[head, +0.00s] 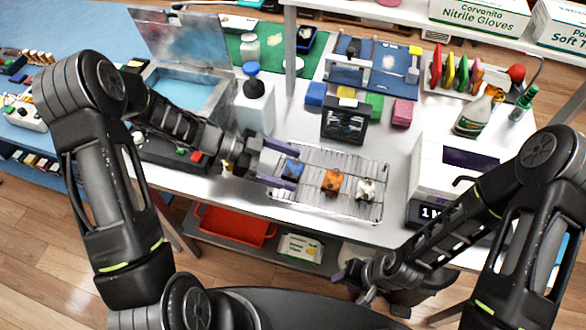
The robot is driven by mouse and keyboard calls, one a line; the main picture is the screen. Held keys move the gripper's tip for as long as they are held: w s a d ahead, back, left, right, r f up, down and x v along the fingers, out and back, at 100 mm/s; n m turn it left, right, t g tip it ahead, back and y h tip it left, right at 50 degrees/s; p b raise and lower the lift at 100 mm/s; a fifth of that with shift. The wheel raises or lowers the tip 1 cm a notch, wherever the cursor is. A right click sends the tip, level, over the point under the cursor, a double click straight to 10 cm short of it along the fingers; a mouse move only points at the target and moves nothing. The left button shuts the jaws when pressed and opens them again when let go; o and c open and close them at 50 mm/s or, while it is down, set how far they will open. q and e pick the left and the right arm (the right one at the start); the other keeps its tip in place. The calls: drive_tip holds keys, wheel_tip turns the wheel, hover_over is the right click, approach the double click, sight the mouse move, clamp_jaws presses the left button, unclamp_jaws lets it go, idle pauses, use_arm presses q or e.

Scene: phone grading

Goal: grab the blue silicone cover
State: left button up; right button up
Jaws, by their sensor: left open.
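A small blue cover (293,168) sits at the left end of a wire rack (350,160) on the white table. An orange piece (331,181) and a white piece (366,189) sit to its right on the same rack. My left gripper (290,167) is open, with its purple fingers on the far and near sides of the blue cover. I cannot tell whether they touch it. My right gripper (347,277) is low in front of the table's near edge, away from the rack. Its jaw opening is not clear.
A white bottle with a blue cap (254,100) stands behind my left gripper. A black display (343,121) stands behind the rack, among coloured blocks. A white device (430,165) stands to the right. A red tray (235,226) is on the lower shelf.

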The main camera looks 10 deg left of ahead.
sight(287, 168)
use_arm(q)
drive_tip(key=shift+c, duration=0.3)
drive_tip(key=c, duration=1.3)
drive_tip(key=shift+r, duration=0.1)
wheel_tip(287, 168, up, 10)
